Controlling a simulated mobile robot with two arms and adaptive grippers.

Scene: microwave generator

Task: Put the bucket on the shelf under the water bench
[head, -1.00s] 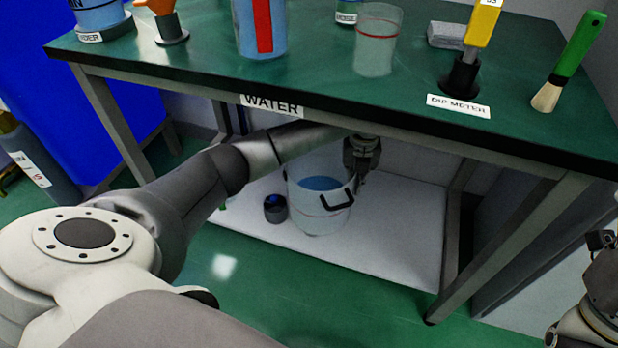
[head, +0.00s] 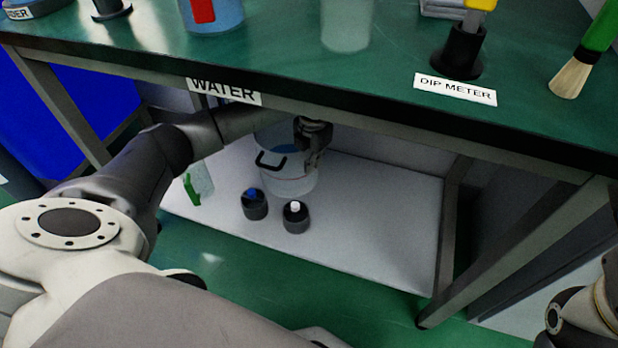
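The bucket (head: 290,184) is pale and translucent, with a black handle and bluish contents. It stands roughly upright over the white shelf (head: 370,220) under the water bench (head: 345,85), towards the back. Bottles hide part of its lower edge, so I cannot tell for sure whether its base rests on the shelf. My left gripper (head: 313,152) reaches under the bench top and appears shut on the bucket's right rim; its fingertips are small and dark. My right gripper is not visible; only part of the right arm shows at the right edge.
A blue-capped dark bottle (head: 255,205) and a white-capped one (head: 295,217) stand in front of the bucket. A bottle with a green part (head: 198,183) is at the shelf's left. The bench's front rail and right leg (head: 447,240) border the opening. The shelf's right side is clear.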

